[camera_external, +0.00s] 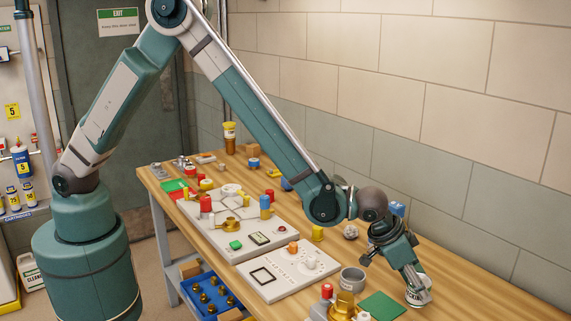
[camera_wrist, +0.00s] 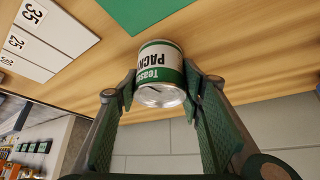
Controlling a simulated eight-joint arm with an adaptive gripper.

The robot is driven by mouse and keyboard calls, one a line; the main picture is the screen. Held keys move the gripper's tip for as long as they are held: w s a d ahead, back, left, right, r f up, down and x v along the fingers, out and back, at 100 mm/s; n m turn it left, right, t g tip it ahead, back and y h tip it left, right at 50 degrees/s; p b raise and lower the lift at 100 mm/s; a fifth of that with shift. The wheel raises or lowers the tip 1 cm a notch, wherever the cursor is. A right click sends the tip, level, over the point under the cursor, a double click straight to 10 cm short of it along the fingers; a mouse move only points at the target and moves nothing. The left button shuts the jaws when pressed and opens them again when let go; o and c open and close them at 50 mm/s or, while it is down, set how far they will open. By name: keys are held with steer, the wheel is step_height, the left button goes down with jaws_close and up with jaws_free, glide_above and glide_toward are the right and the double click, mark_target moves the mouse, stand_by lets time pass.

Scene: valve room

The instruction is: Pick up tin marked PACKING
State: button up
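The tin marked PACKING (camera_wrist: 160,68) is white and green with a silver lid, and its label reads upside down in the wrist view. Only "PACK" of the word shows. My gripper (camera_wrist: 158,88) has one finger on each side of the tin, and both fingertips appear to press against it. In the external view my gripper (camera_external: 413,280) points down at the right part of the wooden bench, with the tin (camera_external: 418,297) at its tips. I cannot tell whether the tin touches the bench.
A green square mat (camera_external: 382,306) lies just left of the tin. A grey cup (camera_external: 351,279), a brass valve part (camera_external: 345,305) and a white panel (camera_external: 288,270) stand further left. A tiled wall (camera_external: 460,190) runs behind the bench (camera_external: 455,275).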

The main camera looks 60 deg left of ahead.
stand_by(0.3)
steer(key=shift+r, duration=5)
